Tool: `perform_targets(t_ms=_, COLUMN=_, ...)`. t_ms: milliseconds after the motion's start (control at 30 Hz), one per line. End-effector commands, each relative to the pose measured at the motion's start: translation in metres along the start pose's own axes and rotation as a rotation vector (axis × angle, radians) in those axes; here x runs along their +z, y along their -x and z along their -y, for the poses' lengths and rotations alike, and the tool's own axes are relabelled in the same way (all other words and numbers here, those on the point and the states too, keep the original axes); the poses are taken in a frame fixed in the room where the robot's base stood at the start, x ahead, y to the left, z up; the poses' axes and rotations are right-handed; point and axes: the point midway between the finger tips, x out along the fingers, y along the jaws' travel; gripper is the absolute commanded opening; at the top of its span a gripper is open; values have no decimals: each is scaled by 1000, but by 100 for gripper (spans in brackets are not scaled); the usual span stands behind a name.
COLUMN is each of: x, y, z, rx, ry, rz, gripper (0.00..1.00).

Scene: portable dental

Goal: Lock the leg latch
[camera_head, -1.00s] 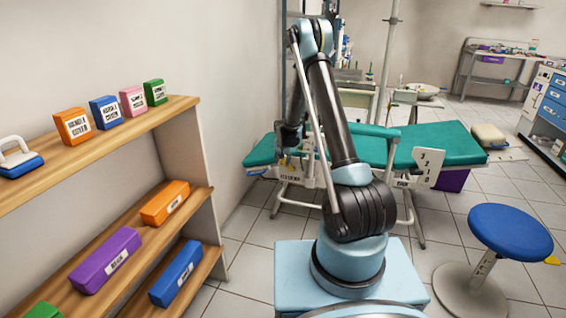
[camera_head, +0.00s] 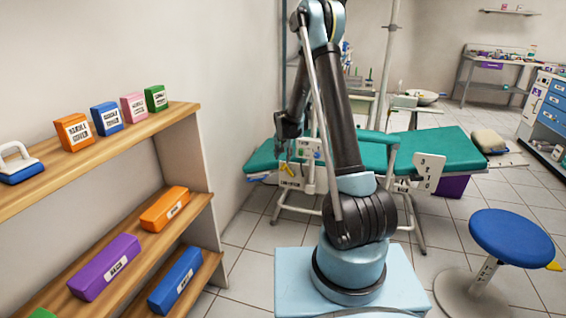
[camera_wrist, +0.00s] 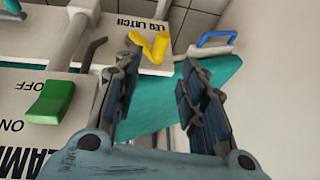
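The leg latch (camera_wrist: 152,46) is a bent yellow lever on a pale panel, beneath the printed words "LEG LATCH". My gripper (camera_wrist: 160,64) is open and empty in the wrist view. The latch is just past the fingertips, overlapping the left finger in the picture. Whether they touch, I cannot tell. In the head view, my gripper (camera_head: 284,150) hangs over the left part of the green treatment couch (camera_head: 442,149), near the labelled panel (camera_head: 297,180). The latch is too small to make out clearly there.
A green rocker switch (camera_wrist: 50,102) marked OFF and ON sits left of my fingers. A blue handle (camera_wrist: 217,37) is at upper right.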

Motion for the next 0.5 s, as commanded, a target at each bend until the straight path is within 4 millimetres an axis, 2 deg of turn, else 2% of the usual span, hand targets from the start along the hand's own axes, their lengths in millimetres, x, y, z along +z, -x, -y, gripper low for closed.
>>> perform_targets(t_ms=200, x=0, y=21, z=0, rx=0, ry=0, rz=0, gripper=38)
perform_targets(t_ms=500, x=0, y=29, z=0, rx=0, ry=0, rz=0, gripper=38)
